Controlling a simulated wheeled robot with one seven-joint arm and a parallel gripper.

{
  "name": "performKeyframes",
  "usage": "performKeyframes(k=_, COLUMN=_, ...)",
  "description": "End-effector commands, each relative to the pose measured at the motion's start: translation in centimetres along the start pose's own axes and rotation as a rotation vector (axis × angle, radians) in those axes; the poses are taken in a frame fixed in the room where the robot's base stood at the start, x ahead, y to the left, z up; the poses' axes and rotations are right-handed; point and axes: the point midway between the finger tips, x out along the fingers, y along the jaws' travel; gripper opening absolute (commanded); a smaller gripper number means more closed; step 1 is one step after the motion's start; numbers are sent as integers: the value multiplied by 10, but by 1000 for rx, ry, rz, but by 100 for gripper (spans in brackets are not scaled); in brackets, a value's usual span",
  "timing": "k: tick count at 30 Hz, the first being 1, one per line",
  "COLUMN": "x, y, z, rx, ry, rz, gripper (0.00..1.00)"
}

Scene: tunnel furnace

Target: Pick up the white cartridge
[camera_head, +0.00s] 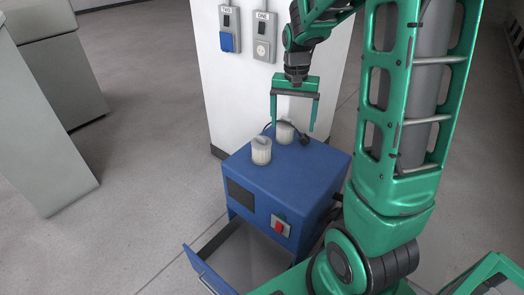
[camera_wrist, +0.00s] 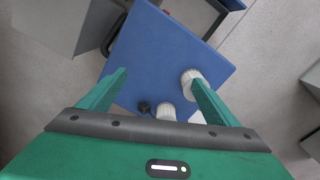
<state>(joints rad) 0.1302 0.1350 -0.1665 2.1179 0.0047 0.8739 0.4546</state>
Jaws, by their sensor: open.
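Two whitish ribbed cylinders stand upright on top of a blue box-shaped unit (camera_head: 310,165). The nearer one (camera_head: 261,152) is at the left front of the top; the farther one (camera_head: 284,133) is behind it, partly covered by a black cable. I cannot tell which is the white cartridge. My gripper (camera_head: 292,129) is open and empty, pointing down above the rear of the top. In the wrist view, one cylinder (camera_wrist: 189,77) is by the right finger of my gripper (camera_wrist: 160,78), and the other (camera_wrist: 165,110) is between the fingers, closer to the palm.
A black knob-like piece (camera_head: 304,139) with a cable is beside the farther cylinder. The unit has a red switch (camera_head: 279,226) and an open drawer (camera_head: 205,270) at the front. A white pillar (camera_head: 230,100) with two switch boxes stands behind. Grey cabinets (camera_head: 40,150) stand left.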

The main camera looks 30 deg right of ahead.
Motion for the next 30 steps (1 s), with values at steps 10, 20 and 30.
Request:
performKeyframes(k=10, x=85, y=-93, z=-72, rx=83, ry=-13, rz=-11, gripper=84)
performKeyframes(k=20, x=125, y=-124, z=-88, rx=114, ry=-19, rz=-22, gripper=84)
performKeyframes(k=30, x=170, y=-124, z=-87, rx=115, ry=-20, rz=-22, gripper=84)
